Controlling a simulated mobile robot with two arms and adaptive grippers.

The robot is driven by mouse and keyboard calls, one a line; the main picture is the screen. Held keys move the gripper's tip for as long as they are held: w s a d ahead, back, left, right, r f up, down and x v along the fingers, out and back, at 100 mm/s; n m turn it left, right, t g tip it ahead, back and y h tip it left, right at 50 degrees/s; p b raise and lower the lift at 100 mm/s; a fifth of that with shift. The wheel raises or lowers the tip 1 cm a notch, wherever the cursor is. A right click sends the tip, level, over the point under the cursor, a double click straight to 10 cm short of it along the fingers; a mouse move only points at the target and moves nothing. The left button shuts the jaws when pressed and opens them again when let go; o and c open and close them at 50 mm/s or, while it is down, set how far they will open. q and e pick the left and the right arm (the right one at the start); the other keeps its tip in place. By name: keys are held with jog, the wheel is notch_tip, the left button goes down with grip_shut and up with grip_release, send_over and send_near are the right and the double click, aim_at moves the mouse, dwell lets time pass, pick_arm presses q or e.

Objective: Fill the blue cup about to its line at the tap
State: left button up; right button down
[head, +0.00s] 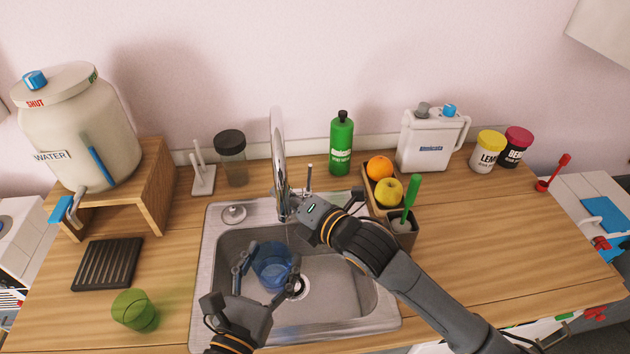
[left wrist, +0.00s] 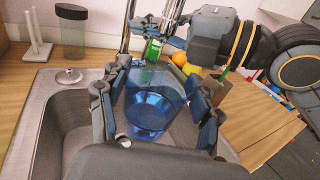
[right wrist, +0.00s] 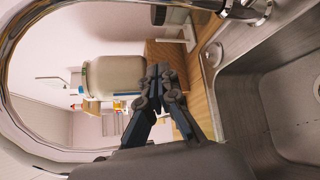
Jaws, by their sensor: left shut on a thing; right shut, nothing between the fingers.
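The blue cup (head: 272,266) is a see-through cup held over the sink basin, below and in front of the chrome sink tap (head: 279,150). My left gripper (head: 265,262) is shut on the cup, with a finger on either side. In the left wrist view the cup (left wrist: 150,112) sits between the fingers, open end upward and a little tilted. I cannot make out its line, or whether water is in it. My right gripper (right wrist: 160,74) is shut and empty. In the head view it is beside the tap's base, its fingertips partly hidden. No water stream is clearly visible.
The steel sink (head: 340,300) has a drain below the cup. A water dispenser (head: 80,130) stands on a wooden stand at left, near a green cup (head: 134,310) and a dark rack (head: 107,263). A fruit tray, brush holder (head: 402,228) and green bottle (head: 342,143) stand behind and right.

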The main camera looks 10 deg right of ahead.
jog(key=m+t, duration=0.1)
jog(key=m, duration=0.1)
jog(key=m+t+h, duration=0.5)
jog(key=m+h, duration=0.1)
jog(key=m, duration=0.1)
send_near(311, 171)
jog(key=w, duration=0.3)
jog(key=w+a, duration=0.1)
jog(key=w, duration=0.3)
jog(key=shift+a+f, duration=0.1)
jog(key=shift+a, duration=0.1)
jog(key=shift+w+r+g, duration=0.2)
jog(key=shift+w+g, duration=0.1)
jog(key=shift+w, duration=0.05)
jog(key=shift+r+m, duration=0.1)
jog(key=shift+m, duration=0.2)
jog(key=shift+w+r, duration=0.1)
jog(key=shift+r, duration=0.05)
